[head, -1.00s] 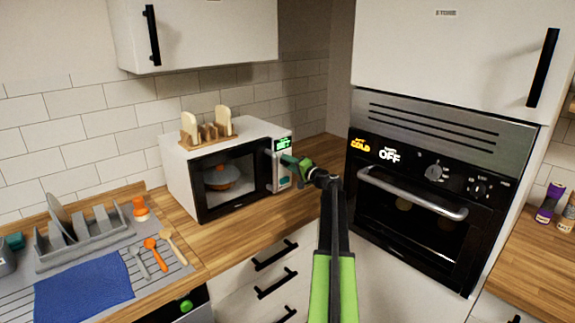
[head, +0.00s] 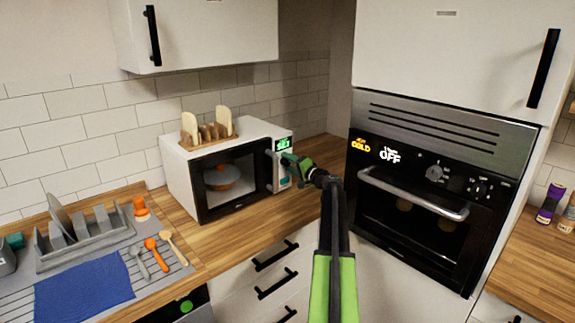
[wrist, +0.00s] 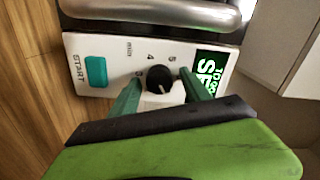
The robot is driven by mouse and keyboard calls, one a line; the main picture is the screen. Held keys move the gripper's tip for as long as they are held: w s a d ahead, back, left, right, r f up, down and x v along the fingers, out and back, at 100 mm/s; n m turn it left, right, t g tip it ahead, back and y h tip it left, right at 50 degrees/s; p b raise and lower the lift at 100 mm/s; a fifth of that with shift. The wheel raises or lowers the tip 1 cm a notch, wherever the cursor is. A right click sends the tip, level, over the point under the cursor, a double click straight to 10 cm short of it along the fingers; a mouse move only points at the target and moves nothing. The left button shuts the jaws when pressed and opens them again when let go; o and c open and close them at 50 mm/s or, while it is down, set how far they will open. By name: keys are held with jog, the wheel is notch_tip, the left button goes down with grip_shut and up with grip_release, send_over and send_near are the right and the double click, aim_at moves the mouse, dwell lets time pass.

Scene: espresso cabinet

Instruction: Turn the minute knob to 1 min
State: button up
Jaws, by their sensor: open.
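The black minute knob (wrist: 160,78) sits on the white microwave panel, with a small white mark on its lower part in the wrist view. My gripper (wrist: 160,92) is open, with one green finger on each side of the knob. I cannot tell whether the fingers touch it. In the head view my gripper (head: 290,162) is at the front of the microwave (head: 225,183) and hides the knob.
A teal START button (wrist: 96,71) and a green-lit display (wrist: 208,72) flank the knob. The microwave's door handle (wrist: 150,15) lies close by. A toast rack (head: 207,134) stands on top. The oven (head: 430,190) is to the right.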

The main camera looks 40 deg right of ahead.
jog(key=shift+s, duration=0.1)
jog(key=s+a, duration=0.1)
jog(key=s, duration=1.6)
jog(key=shift+a, duration=0.2)
jog(key=shift+s, duration=0.1)
